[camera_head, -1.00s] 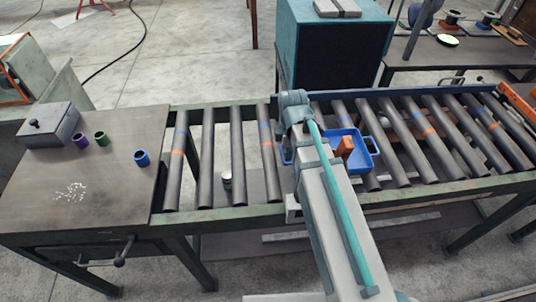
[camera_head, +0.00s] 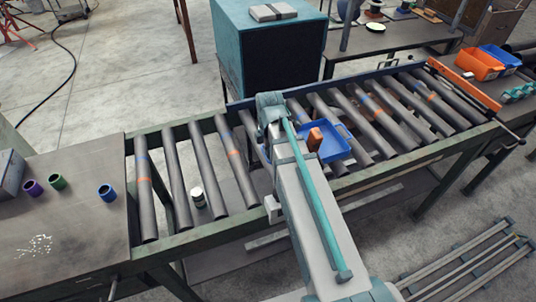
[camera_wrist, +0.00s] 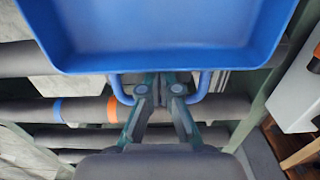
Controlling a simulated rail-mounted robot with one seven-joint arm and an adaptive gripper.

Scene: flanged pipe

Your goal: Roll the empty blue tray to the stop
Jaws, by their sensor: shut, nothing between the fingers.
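The blue tray (camera_head: 336,150) sits on the rollers of the conveyor, just right of my arm. Its near wall (camera_wrist: 165,60) fills the top of the wrist view, and the visible part of its inside looks bare there. A blue loop handle (camera_wrist: 204,88) sticks out from this wall. My gripper (camera_wrist: 160,82) is shut and empty, its fingertips at the handle, close to the wall; I cannot tell whether they touch. My arm hides the gripper in the head view. An orange bar (camera_head: 463,84) crosses the right end of the rollers.
A brown-orange block (camera_head: 314,139) overlaps the tray's left part; whether it lies inside is unclear. A small canister (camera_head: 198,197) stands between rollers on the left. Orange (camera_head: 479,64) and blue (camera_head: 501,57) bins stand beyond the bar. The rollers between tray and bar look clear.

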